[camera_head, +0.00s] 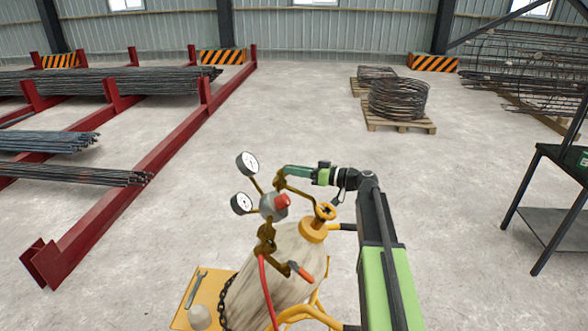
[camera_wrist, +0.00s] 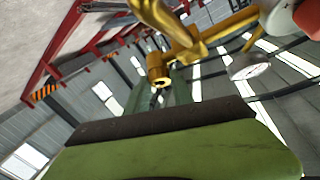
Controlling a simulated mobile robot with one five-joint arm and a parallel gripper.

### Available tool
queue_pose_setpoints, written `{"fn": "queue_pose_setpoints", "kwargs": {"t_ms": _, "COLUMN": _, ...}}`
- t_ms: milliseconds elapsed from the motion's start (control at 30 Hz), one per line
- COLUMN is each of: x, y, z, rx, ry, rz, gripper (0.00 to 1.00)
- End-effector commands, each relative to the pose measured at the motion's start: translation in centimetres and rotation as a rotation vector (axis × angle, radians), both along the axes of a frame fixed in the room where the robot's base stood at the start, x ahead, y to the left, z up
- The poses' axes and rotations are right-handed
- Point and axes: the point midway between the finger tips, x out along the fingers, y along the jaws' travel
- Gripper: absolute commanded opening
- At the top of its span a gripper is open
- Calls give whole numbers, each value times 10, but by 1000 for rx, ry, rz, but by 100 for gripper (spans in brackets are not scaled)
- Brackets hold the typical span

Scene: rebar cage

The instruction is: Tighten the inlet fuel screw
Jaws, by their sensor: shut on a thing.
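The gas cylinder (camera_head: 265,265) stands upright on a yellow cart. On its top sit a brass regulator (camera_head: 266,232) with a red knob (camera_head: 282,201) and an orange handwheel (camera_head: 325,211). My gripper (camera_head: 288,172) reaches in from the right above the regulator, its green fingers shut on a brass fitting (camera_head: 280,184), which seems to be the inlet fuel screw. In the wrist view, a green finger with a dark pad (camera_wrist: 165,120) fills the bottom, and a brass end (camera_wrist: 158,72) shows beyond it. The exact contact is hidden.
Two white gauges (camera_head: 247,165) stand left of my gripper. A red hose (camera_head: 265,285) and a chain (camera_head: 226,300) run down the cylinder. A wrench (camera_head: 195,288) lies on the cart plate (camera_head: 216,287). Rebar racks are at left, a dark table (camera_head: 545,215) at right.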

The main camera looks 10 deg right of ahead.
Motion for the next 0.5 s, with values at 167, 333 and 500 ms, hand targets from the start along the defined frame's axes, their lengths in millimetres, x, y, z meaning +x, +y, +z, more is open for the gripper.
{"fn": "queue_pose_setpoints", "kwargs": {"t_ms": 167, "x": 0, "y": 0, "z": 2, "rx": 18, "ry": 42, "rz": -42, "gripper": 0}}
{"fn": "queue_pose_setpoints", "kwargs": {"t_ms": 333, "x": 0, "y": 0, "z": 2, "rx": 24, "ry": 60, "rz": -59, "gripper": 0}}
{"fn": "queue_pose_setpoints", "kwargs": {"t_ms": 500, "x": 0, "y": -1, "z": 1, "rx": 25, "ry": 63, "rz": -61, "gripper": 0}}
